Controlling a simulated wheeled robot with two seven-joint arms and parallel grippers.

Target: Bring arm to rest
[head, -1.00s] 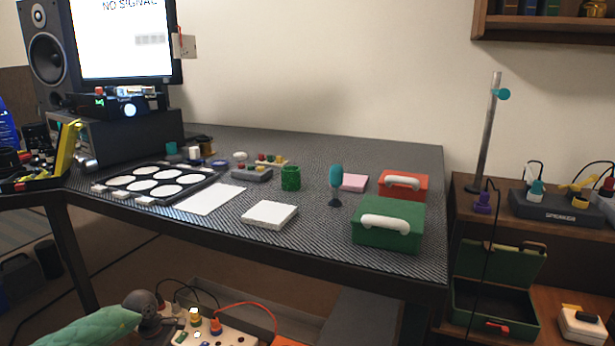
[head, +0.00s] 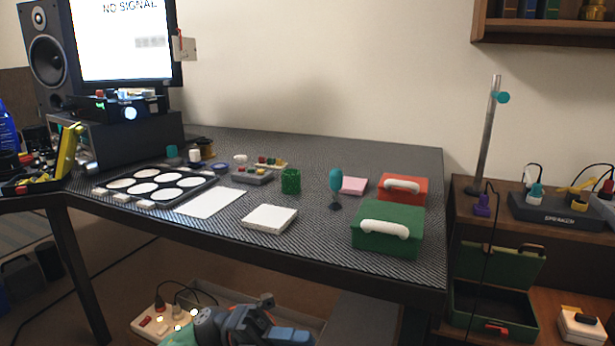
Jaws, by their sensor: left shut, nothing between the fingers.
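My left gripper (head: 285,334) shows at the bottom edge, low in front of the table. It is dark with blue-grey parts, shut and empty, and touches nothing on the tabletop. Part of its green arm shows to its left, cut off by the frame. My right gripper is not in view. The dark patterned table (head: 320,240) stands behind and above the left gripper.
On the table are a tray with white circles (head: 119,184), a white sheet (head: 210,203), a white block (head: 269,218), a green cup (head: 290,181), a green case (head: 388,241) and a red case (head: 403,197). A power strip (head: 152,322) lies below, beside my arm.

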